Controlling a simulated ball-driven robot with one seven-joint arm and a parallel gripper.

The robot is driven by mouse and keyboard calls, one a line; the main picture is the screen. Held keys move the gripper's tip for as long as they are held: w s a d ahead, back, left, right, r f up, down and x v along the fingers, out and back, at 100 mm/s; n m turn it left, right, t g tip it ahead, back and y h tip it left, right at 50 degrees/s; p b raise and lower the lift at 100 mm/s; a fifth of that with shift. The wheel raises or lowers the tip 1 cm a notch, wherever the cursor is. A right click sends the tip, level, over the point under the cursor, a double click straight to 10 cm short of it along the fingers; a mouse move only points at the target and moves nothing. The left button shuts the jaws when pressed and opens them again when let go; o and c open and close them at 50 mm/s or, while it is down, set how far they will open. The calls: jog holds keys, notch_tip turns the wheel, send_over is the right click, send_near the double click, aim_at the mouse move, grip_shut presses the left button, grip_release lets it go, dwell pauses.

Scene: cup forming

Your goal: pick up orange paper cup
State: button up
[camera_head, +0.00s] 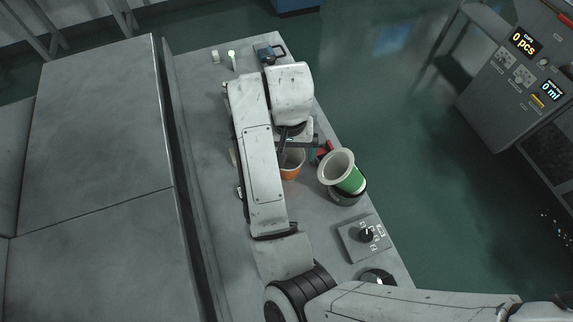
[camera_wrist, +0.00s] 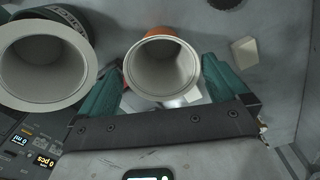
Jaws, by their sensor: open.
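The orange paper cup (camera_head: 291,163) stands on the grey bench, partly hidden behind my arm in the head view. In the wrist view the orange cup (camera_wrist: 160,70) shows its pale open mouth and a bit of orange side. It sits between the two teal fingers of my gripper (camera_wrist: 155,85). The fingers are apart, one on each side of the cup. I cannot tell whether either finger touches it. In the head view my gripper is mostly hidden by the arm.
A green paper cup (camera_head: 345,172) leans in a dark holder right of the orange cup; its wide rim (camera_wrist: 42,65) shows at the wrist view's left. A knob panel (camera_head: 364,238) lies nearer on the bench. Small items, including a dark blue one (camera_head: 265,53), stand at the far end.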

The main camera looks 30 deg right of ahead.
aim_at(288, 161)
jog(key=shift+a+f+p, duration=0.1)
jog(key=shift+f+p, duration=0.65)
jog(key=shift+f, duration=1.8)
jog(key=c, duration=0.9)
jog(key=shift+r, duration=0.15)
